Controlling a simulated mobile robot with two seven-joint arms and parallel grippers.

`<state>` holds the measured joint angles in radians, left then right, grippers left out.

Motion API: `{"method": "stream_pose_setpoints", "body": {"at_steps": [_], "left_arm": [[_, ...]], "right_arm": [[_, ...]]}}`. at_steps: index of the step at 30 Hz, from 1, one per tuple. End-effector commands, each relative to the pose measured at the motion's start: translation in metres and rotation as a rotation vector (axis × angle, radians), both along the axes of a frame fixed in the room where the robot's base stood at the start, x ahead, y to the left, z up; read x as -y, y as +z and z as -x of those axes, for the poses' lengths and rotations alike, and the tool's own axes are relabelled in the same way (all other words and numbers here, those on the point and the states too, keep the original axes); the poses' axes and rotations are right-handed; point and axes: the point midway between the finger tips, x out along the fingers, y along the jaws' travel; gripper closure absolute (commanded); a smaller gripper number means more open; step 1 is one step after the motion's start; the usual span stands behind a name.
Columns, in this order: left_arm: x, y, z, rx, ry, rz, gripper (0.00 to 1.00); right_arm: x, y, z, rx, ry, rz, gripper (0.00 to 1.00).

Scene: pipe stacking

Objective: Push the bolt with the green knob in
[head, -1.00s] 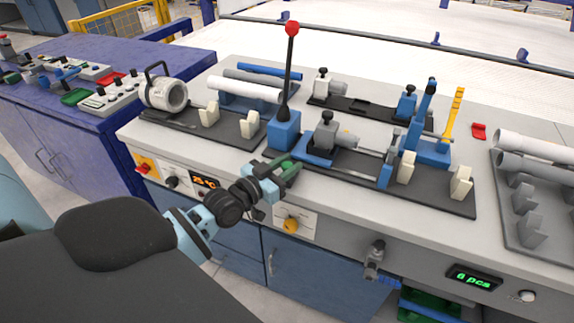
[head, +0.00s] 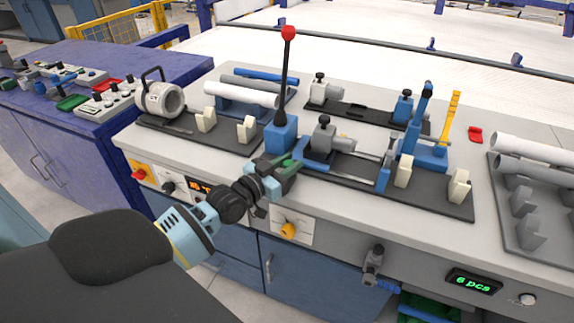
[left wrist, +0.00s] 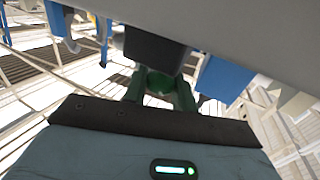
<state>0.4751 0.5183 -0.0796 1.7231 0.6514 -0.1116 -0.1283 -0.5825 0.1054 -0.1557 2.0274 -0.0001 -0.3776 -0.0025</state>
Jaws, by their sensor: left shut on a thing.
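My left gripper (head: 287,167) is at the front of the bench, just below the blue block with the red-knobbed lever. It is shut on the green knob (left wrist: 160,82), which shows between its dark green fingers in the left wrist view. In the head view the fingers largely cover the knob, and the bolt's shaft cannot be made out. The grey clamp (head: 327,139) on the dark fixture plate (head: 345,172) stands just right of the fingertips. My right gripper is not in view.
The upright lever (head: 285,80) with a red knob rises just behind the gripper. Cream V-supports (head: 459,187) and a blue toggle clamp (head: 425,145) stand to the right. White and grey pipes (head: 240,95) lie behind on the left.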

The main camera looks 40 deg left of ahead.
Motion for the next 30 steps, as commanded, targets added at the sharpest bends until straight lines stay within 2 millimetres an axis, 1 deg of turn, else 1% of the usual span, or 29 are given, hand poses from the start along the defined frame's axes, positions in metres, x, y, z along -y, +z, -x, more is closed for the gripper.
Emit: {"method": "stream_pose_setpoints", "body": {"at_steps": [1,5,13,16,20,27,30], "left_arm": [[-0.002,0.003,-0.002,0.004,0.004,-0.001,0.72],[-0.002,0.003,-0.001,0.004,0.004,-0.001,0.55],[-0.001,0.002,0.000,0.003,0.002,-0.001,0.55],[-0.002,0.001,0.004,0.001,0.003,-0.001,0.55],[-0.004,0.000,0.017,0.000,0.002,-0.001,0.55],[-0.010,0.000,0.051,-0.001,0.002,-0.002,0.55],[-0.012,0.000,0.062,0.000,0.002,-0.002,0.55]], "right_arm": [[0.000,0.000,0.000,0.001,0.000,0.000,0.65],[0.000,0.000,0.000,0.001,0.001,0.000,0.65],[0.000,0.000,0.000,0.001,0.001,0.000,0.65],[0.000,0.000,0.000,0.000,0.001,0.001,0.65],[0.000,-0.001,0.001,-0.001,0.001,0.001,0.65],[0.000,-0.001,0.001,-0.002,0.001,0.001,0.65],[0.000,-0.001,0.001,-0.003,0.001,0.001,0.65]]}}
